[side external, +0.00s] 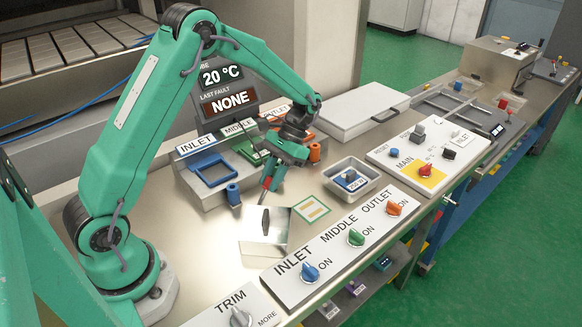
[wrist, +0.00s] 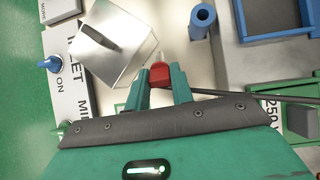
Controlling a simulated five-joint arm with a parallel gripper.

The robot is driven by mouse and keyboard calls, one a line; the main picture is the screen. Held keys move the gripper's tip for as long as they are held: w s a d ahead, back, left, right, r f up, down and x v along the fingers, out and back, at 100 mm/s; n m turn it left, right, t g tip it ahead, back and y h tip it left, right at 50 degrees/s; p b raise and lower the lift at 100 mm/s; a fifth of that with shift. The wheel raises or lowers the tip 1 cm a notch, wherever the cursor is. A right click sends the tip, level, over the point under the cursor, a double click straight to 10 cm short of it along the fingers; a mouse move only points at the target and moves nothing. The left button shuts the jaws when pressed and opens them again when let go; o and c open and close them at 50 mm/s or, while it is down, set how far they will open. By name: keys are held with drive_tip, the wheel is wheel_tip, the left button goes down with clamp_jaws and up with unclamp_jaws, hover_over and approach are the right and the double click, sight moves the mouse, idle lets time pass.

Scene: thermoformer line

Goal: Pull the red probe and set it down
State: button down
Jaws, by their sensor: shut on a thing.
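The red probe (wrist: 159,75) is between the two green fingers of my gripper (wrist: 162,82) in the wrist view, with a short pale tip beyond it. A dark cable runs right from near the probe. In the side view my gripper (side external: 270,182) is low over the steel bench, between the blue upright socket (side external: 233,194) and the green-edged pad (side external: 313,209). Only a small red part of the probe (side external: 266,183) shows there, at the fingers. Whether its tip touches anything cannot be told.
The INLET frame (side external: 209,170) is blue. A small tray (side external: 352,180) holds a blue part. A knob panel (side external: 345,245) lines the front edge. Open bench (side external: 220,255) lies left of the plate.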

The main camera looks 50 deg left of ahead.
drive_tip(key=shift+f, duration=0.75)
drive_tip(key=c, duration=1.1)
unclamp_jaws()
drive_tip(key=shift+c, duration=0.2)
drive_tip(key=v, duration=0.7)
drive_tip(key=shift+w+r, duration=0.2)
drive_tip(key=shift+r, duration=0.1)
